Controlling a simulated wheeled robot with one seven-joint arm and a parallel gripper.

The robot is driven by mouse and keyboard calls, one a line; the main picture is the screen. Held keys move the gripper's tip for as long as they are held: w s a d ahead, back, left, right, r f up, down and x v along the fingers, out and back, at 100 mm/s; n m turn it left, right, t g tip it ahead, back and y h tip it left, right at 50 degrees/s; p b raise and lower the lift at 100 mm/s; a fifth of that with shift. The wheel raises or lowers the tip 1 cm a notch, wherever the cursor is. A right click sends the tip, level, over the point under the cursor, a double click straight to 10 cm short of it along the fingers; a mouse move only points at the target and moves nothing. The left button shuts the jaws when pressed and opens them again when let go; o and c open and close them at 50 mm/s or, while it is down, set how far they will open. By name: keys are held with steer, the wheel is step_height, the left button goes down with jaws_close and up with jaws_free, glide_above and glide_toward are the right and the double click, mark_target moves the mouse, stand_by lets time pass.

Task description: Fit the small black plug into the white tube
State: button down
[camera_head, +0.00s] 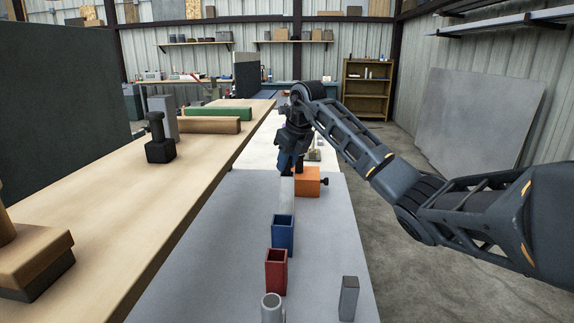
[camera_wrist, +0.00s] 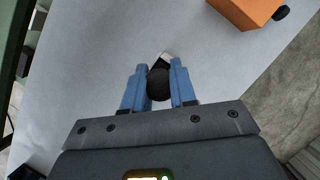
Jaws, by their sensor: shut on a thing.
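My gripper (camera_head: 287,165) points down over the grey table top. Its two blue fingers (camera_wrist: 158,92) are shut on a dark rounded piece, the small black plug (camera_wrist: 159,84). The white tube (camera_head: 287,193) stands upright directly below the fingers in the head view, at the far end of a row of tubes. In the wrist view a small white corner of it (camera_wrist: 164,57) shows just beyond the plug. The fingers hide the plug in the head view. I cannot tell whether the plug is in the tube's mouth or above it.
An orange block (camera_head: 307,182) with a black knob stands close to the right of the white tube. A blue tube (camera_head: 283,235), a red tube (camera_head: 276,272) and a grey round tube (camera_head: 272,310) stand nearer. A grey post (camera_head: 348,299) stands front right. A wooden bench (camera_head: 110,215) runs along the left.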

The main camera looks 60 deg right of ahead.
steer(key=c, duration=0.9)
jaws_free()
steer(key=shift+f, duration=0.1)
steer(key=shift+r, duration=0.3)
steer(key=b+v, duration=0.1)
steer(key=v, duration=1)
steer(key=shift+s+r, duration=0.3)
